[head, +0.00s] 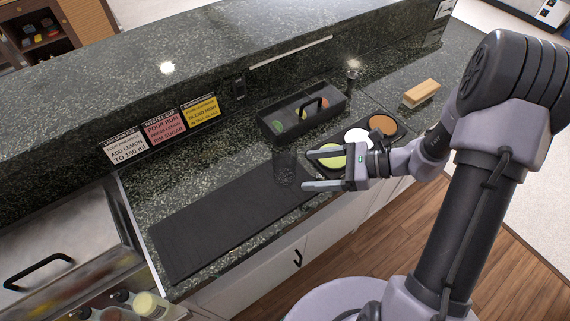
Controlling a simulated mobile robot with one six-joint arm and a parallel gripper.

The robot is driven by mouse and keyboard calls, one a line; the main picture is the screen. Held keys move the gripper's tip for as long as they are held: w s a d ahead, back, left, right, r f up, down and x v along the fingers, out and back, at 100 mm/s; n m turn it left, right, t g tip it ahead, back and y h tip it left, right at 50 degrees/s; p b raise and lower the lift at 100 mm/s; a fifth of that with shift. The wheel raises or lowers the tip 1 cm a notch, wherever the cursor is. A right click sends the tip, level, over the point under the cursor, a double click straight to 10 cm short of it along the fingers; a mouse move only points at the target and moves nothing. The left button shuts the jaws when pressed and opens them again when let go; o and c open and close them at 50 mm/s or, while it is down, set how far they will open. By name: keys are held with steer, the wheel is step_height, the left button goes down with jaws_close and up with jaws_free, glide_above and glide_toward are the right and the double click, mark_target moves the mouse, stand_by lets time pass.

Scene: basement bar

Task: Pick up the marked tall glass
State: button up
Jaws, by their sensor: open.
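A tall clear glass (285,168) stands upright at the right end of the black bar mat (210,228) on the dark stone counter. It looks dark against the counter, and I cannot make out a mark on it. My gripper (308,171) is open and reaches in from the right, its two fingers pointing left. The glass is just left of the fingertips, in line with the gap between them. I see nothing between the fingers, and I cannot tell whether either fingertip touches the glass.
A black tray with coloured round wells (383,125) lies behind my gripper. A wooden-backed brush (422,92) and a small dark tool (351,80) are farther right. Recipe cards (163,130) line the raised ledge. The mat's left part is bare.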

mark_target(285, 173)
steer(key=x, duration=0.2)
steer(key=shift+a+f+b, duration=0.25)
steer(key=shift+a+b, duration=0.05)
steer(key=b+x, duration=0.2)
steer(key=x, duration=0.3)
steer(key=shift+s+a, duration=0.15)
steer(key=shift+a, duration=0.1)
steer(key=shift+r, duration=0.1)
jaws_close()
